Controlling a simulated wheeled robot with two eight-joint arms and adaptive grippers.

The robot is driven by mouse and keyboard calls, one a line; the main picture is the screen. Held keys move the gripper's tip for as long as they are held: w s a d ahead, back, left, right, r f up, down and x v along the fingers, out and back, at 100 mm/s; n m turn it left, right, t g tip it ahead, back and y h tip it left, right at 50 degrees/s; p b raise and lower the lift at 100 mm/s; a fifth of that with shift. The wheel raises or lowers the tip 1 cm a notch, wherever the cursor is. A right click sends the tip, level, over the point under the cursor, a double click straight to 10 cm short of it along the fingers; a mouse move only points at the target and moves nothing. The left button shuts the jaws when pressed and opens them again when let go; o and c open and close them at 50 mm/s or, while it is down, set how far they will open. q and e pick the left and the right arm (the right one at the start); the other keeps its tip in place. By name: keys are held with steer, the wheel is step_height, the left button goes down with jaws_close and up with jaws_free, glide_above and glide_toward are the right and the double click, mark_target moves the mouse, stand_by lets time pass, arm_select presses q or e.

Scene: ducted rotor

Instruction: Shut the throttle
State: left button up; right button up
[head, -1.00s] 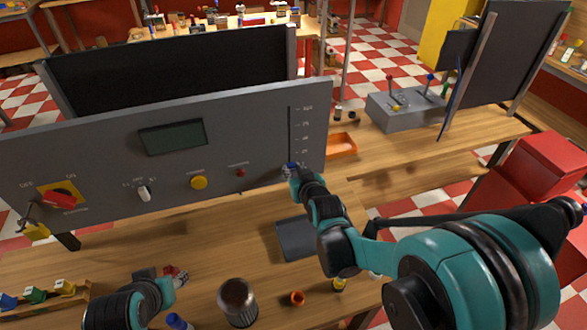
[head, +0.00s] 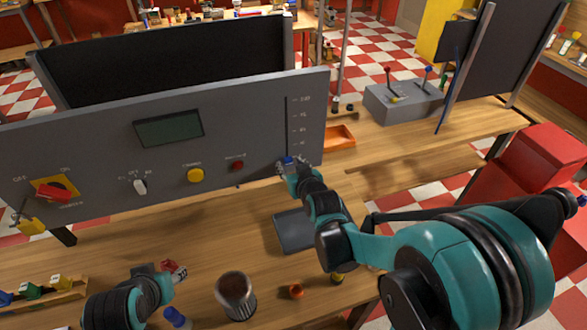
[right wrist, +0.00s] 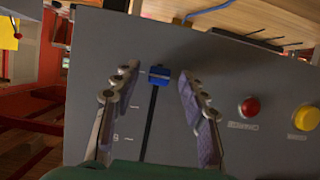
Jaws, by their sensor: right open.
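The throttle is a slider in a vertical slot (head: 288,120) at the right end of the grey panel (head: 90,155). Its blue knob (right wrist: 159,74) sits at the slot's end in the right wrist view; in the head view that is the low end of the scale. My right gripper (head: 287,163) is open at the panel. In the right wrist view its fingers (right wrist: 158,88) stand on either side of the knob, with a gap on both sides. My left gripper (head: 176,270) is low over the table at the left, and its jaw state is unclear.
Left of the slot are a red button (head: 238,166), a yellow button (head: 196,176), a white switch (head: 140,186) and a red rotary switch (head: 52,191). A dark tray (head: 296,230) lies below my right arm. A metallic cup (head: 236,297) stands nearer.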

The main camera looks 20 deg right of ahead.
steer(key=v, duration=1.2)
steer(key=shift+f, duration=0.1)
steer(key=s+f+g, duration=0.2)
steer(key=s+g, duration=0.1)
steer(key=s, duration=0.3)
steer(key=s+f+g, duration=0.3)
steer(key=s, duration=0.4)
steer(key=shift+s, duration=0.3)
stand_by(2.4)
